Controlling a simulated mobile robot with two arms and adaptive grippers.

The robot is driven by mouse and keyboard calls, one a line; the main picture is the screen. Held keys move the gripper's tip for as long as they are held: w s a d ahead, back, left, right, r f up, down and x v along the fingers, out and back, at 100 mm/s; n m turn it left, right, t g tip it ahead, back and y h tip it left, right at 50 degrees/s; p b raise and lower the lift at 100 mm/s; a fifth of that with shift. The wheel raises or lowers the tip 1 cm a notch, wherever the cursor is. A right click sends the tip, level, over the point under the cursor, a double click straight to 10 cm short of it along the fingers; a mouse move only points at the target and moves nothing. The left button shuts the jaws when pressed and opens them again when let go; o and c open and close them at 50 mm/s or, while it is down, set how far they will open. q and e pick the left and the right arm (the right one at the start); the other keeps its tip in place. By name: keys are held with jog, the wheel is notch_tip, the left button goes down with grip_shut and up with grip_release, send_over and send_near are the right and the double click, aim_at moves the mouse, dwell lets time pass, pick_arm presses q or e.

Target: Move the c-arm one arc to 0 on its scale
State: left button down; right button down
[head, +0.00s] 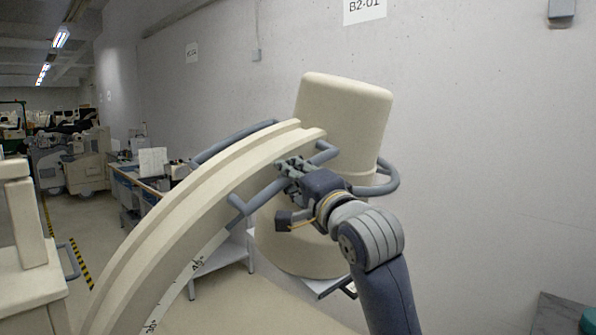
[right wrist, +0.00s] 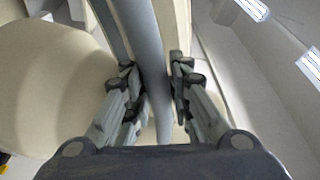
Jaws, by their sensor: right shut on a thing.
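The c-arm's cream arc (head: 190,205) curves up from the lower left to the upper middle of the head view. A scale with dark marks, including what reads as 45 and 30, runs along its lower side (head: 197,264). A cream cylindrical head (head: 345,115) stands at the arc's upper end. My right gripper (head: 290,175) is shut on the grey handle bar (head: 262,194) on the arc's side. In the right wrist view the fingers (right wrist: 155,90) close on both sides of the grey bar (right wrist: 143,45). The 0 mark and any pointer are not visible. My left gripper is not in view.
A cream machine body (head: 25,250) stands at the left edge. A blue-grey cart (head: 135,180) and other covered equipment (head: 70,155) stand further back. A plain wall (head: 480,150) is behind the c-arm. A dark surface (head: 560,318) shows at the lower right.

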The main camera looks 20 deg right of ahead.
jog(key=c, duration=1.5)
grip_release()
jog(key=shift+w+d+r, duration=0.1)
jog(key=shift+d+r, duration=0.1)
jog(key=shift+d, duration=0.3)
jog(key=shift+o, duration=0.2)
jog(key=shift+w+d+f, duration=0.1)
jog(key=shift+d, duration=0.35)
jog(key=shift+s+a, duration=0.3)
jog(key=s+d+f, duration=0.1)
jog(key=s+f, duration=0.1)
jog(key=s, duration=0.9)
jog(key=shift+d, duration=0.2)
